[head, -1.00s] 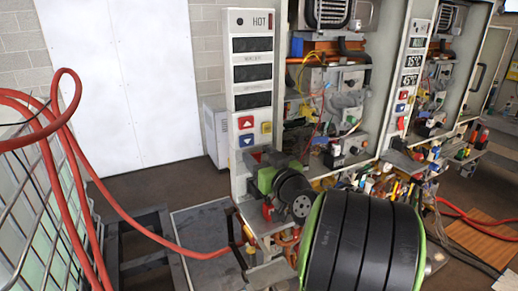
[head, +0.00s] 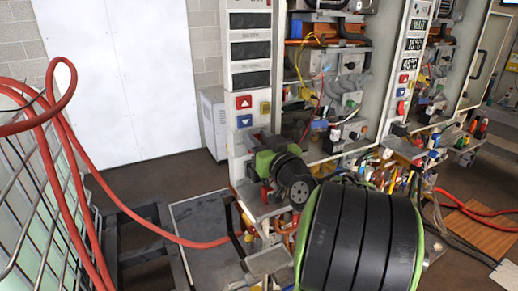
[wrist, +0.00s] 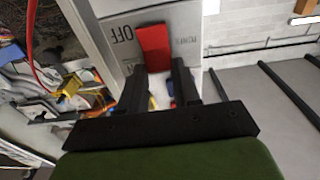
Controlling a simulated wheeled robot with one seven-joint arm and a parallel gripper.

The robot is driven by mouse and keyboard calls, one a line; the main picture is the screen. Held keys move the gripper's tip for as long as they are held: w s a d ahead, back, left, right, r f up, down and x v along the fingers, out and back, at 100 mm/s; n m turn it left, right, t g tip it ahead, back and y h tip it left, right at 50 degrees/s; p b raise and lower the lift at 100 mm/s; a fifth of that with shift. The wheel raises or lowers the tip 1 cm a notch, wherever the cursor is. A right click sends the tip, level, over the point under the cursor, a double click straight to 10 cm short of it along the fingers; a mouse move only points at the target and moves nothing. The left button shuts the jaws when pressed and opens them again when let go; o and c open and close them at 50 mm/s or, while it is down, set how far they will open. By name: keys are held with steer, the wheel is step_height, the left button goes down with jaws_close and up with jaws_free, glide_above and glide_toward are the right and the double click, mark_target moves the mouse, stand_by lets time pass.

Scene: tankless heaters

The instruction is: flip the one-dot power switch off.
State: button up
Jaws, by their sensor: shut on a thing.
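A red power switch (wrist: 153,47) sits on a pale panel beside the printed word OFF in the wrist view. My gripper (wrist: 158,70) has its two black fingers at the switch's lower end, one on each side, shut on it. In the head view the near heater panel (head: 236,120) is a tall white column with dark displays and coloured buttons. My green and black wrist is at its lower part and hides the switch. The panel's top is cut off, so its dot mark cannot be seen now.
A second heater panel (head: 413,62) with a red switch (head: 401,107) stands farther right. Open cabinets with pipes and wires stand between them. A red hose (head: 120,215) loops across the left past a wire rack (head: 40,190). Clutter covers the ledge at right.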

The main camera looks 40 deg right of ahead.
steer(key=shift+s+f+t+b, duration=0.15)
steer(key=shift+f+t+b, duration=0.65)
steer(key=shift+b, duration=2.2)
steer(key=shift+r+h+b, duration=0.2)
steer(key=shift+h+b, duration=0.1)
steer(key=shift+b, duration=0.15)
steer(key=shift+r+t+b, duration=0.1)
steer(key=shift+t+b, duration=0.2)
steer(key=shift+b, duration=0.05)
steer(key=shift+r, duration=0.1)
steer(key=o, duration=1.1)
steer(key=shift+c, duration=0.2)
steer(key=shift+s, duration=0.1)
steer(key=b+v, duration=0.7)
steer(key=v, duration=0.8)
steer(key=shift+s+a, duration=0.2)
steer(key=shift+s, duration=0.1)
